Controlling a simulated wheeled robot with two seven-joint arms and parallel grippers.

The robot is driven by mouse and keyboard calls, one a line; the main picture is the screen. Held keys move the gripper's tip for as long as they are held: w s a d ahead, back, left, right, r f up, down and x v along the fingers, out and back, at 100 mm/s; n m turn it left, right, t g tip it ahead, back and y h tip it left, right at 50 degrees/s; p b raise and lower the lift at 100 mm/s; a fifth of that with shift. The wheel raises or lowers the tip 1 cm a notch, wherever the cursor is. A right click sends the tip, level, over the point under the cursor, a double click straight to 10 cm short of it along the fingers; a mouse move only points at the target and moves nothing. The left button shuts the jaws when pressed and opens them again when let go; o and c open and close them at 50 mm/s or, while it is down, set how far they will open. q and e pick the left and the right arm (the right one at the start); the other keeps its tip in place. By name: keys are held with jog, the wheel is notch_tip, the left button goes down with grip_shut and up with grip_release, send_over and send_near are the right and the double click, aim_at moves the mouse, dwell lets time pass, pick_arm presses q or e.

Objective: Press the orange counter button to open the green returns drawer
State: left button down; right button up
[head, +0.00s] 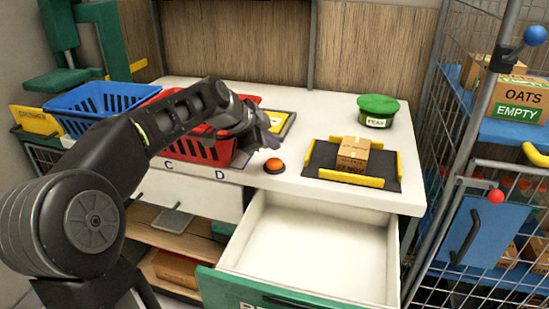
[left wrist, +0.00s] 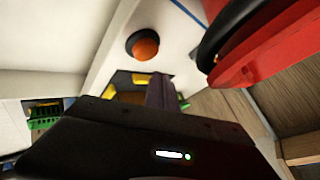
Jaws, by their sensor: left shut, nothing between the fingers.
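The orange button (head: 274,166) sits in a dark round base near the front edge of the white counter (head: 300,112). It also shows in the left wrist view (left wrist: 144,47). The green-fronted drawer (head: 225,285) below the counter is pulled open, and its white inside looks empty. My left gripper (head: 268,141) is shut and empty, just behind and above the button and apart from it, beside the red basket. In the left wrist view its fingers (left wrist: 163,92) show as one grey-purple shape. My right gripper is not in view.
A red basket (head: 205,151) and a blue basket (head: 95,105) stand to the left. A cardboard box (head: 352,158) lies on a black and yellow tray (head: 390,180). A green round container (head: 377,109) stands behind. A wire cage cart (head: 455,125) borders the right.

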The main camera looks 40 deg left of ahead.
aim_at(271, 163)
pick_arm(q)
jog(key=shift+r+p, duration=0.75)
jog(key=shift+r, duration=0.95)
jog(key=shift+f, duration=0.1)
